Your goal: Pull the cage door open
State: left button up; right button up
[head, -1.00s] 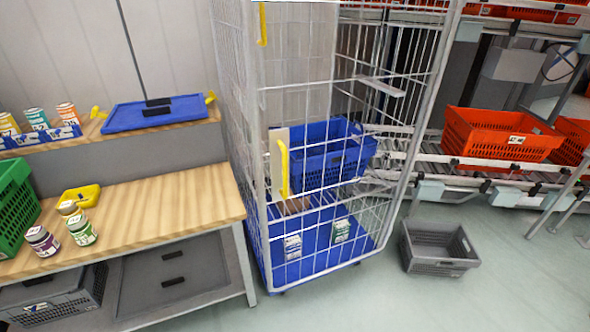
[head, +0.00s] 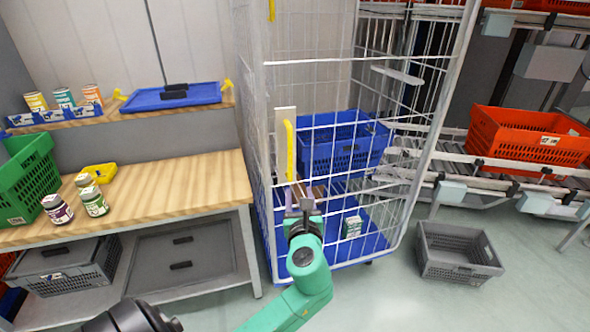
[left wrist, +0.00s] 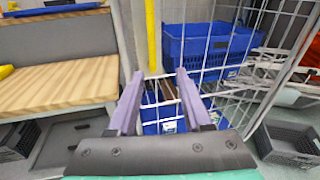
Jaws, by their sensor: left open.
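The wire roll cage (head: 350,62) stands in the middle of the head view with its mesh door at the front. A yellow vertical handle (head: 290,148) sits on a pale plate at the door's left side. My left gripper (head: 301,192) is raised in front of the cage, just below the handle. The yellow handle (left wrist: 153,38) rises ahead, beyond and above the fingertips. I cannot tell whether the fingers touch the mesh. My right gripper is not in view.
Inside the cage are a blue crate (head: 345,145) and small cartons on a blue base. A wooden bench (head: 165,185) with jars stands close on the left. A grey crate (head: 457,250) is on the floor to the right.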

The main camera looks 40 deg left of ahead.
aim_at(291, 158)
pick_arm(q)
jog(key=shift+y, duration=0.5)
jog(key=r+x, duration=0.1)
jog(key=x, duration=0.3)
jog(key=r+x, duration=0.1)
jog(key=x, duration=0.4)
jog(key=r+x, duration=0.1)
jog(key=x, duration=0.4)
jog(key=shift+s+a, duration=0.35)
jog(key=shift+a, duration=0.05)
grip_shut()
jog(key=shift+d, duration=0.1)
